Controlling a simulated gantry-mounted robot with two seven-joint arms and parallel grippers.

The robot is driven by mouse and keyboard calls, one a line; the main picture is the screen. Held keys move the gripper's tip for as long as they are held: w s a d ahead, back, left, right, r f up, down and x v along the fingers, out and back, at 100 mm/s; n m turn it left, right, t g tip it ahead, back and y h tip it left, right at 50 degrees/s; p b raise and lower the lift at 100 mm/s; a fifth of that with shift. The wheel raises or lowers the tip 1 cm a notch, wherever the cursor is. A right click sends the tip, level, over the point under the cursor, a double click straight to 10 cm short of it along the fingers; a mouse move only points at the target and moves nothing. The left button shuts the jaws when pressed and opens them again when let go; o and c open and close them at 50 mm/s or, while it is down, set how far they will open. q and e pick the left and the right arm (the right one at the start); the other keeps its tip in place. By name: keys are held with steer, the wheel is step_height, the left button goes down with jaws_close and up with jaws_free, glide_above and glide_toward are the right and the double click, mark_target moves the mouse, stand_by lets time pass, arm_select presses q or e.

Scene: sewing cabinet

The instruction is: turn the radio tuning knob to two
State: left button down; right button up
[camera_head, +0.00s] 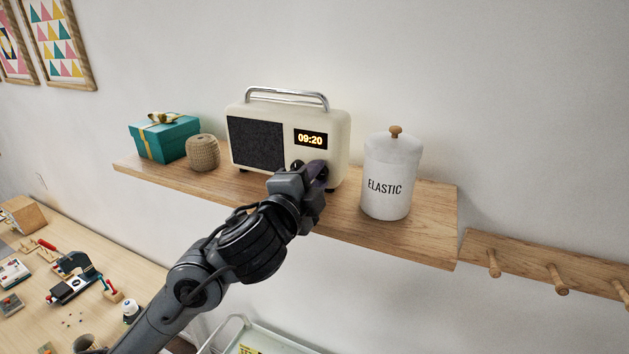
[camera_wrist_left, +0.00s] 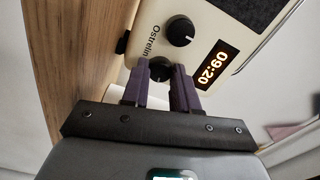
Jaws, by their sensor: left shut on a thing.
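The cream radio (camera_head: 340,135) stands on the wooden shelf, with a dark speaker cloth, a chrome handle and a lit display (camera_head: 310,140) reading 09:20. My left gripper (camera_head: 316,172) is at the lower right of its front. In the left wrist view, the purple fingers of my left gripper (camera_wrist_left: 163,80) are shut on a black knob (camera_wrist_left: 160,67), partly hidden between them. A second black knob (camera_wrist_left: 180,31) with a white pointer mark is free beside it. The setting of the held knob cannot be read. My right gripper is out of view.
On the wooden shelf (camera_head: 435,225), a white ELASTIC canister (camera_head: 390,175) stands close right of the radio. A twine ball (camera_head: 202,153) and a teal gift box (camera_head: 165,138) are on the left. A peg rail (camera_head: 530,268) is at right. A cluttered table (camera_head: 110,265) lies below left.

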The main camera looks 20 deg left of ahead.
arm_select(q)
steer(key=shift+m+b, duration=0.3)
steer(key=shift+m, duration=1.2)
steer(key=c, duration=1.1)
jaws_free()
steer(key=shift+s, duration=0.55)
steer(key=shift+s+a+p, duration=0.15)
steer(key=shift+s+p, duration=0.65)
steer(key=shift+s, duration=1.65)
steer(key=shift+s+a+p, duration=0.15)
steer(key=shift+s+p, duration=0.65)
steer(key=shift+s, duration=1.6)
